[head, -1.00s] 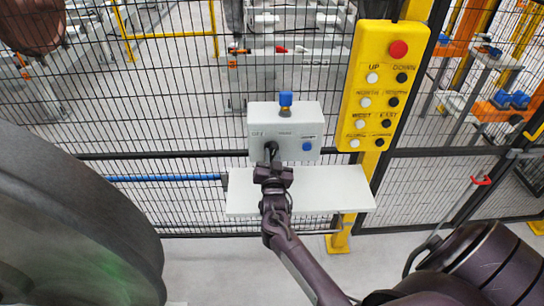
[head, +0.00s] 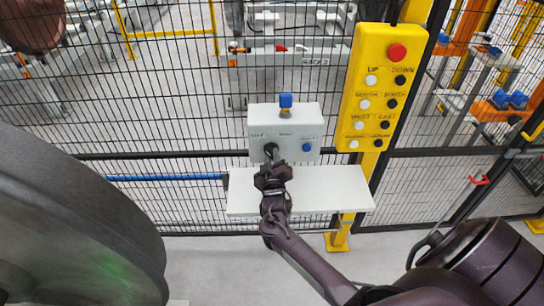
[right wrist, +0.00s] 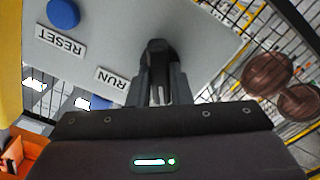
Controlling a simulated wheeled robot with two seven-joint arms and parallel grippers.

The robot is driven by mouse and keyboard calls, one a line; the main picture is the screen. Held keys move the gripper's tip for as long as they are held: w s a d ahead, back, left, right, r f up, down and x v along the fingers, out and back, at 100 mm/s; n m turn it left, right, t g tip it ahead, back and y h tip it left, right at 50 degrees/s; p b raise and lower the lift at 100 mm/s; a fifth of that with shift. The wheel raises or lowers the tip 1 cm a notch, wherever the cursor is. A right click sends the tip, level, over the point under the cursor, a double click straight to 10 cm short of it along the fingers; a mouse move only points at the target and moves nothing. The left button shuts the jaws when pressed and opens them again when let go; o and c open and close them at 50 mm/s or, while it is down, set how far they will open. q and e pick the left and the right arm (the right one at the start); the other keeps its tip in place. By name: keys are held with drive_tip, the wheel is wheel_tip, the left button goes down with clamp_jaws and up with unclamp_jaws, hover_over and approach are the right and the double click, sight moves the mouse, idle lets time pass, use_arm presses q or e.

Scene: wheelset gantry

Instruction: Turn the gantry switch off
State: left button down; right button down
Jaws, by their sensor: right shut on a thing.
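The grey-white switch box (head: 285,122) stands on a white shelf by the mesh fence. Its black gantry switch knob (head: 269,148) is on the left of the front face. My right gripper (head: 271,163) reaches it from below and in front. In the right wrist view the fingers (right wrist: 158,88) are shut on the black knob (right wrist: 158,52), whose lower part they hide. A RUN label (right wrist: 112,80) is beside the knob. I cannot read which setting the knob points to. My left gripper is not in view.
A blue reset button (head: 306,147) is on the box's right side, and a blue-topped part (head: 286,100) is on top. A yellow pendant (head: 384,85) with several buttons hangs close at right. The white shelf (head: 325,190) lies below. A large dark wheel (head: 70,220) fills the left.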

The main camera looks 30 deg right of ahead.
drive_tip(key=shift+n, duration=0.9)
drive_tip(key=shift+f, duration=0.1)
drive_tip(key=c, duration=1.3)
unclamp_jaws()
drive_tip(key=shift+s+a, duration=0.1)
drive_tip(key=shift+s, duration=0.05)
drive_tip(key=b+v, duration=0.1)
drive_tip(key=v, duration=0.6)
drive_tip(key=shift+s+a+b, duration=0.15)
drive_tip(key=shift+s+b, duration=0.15)
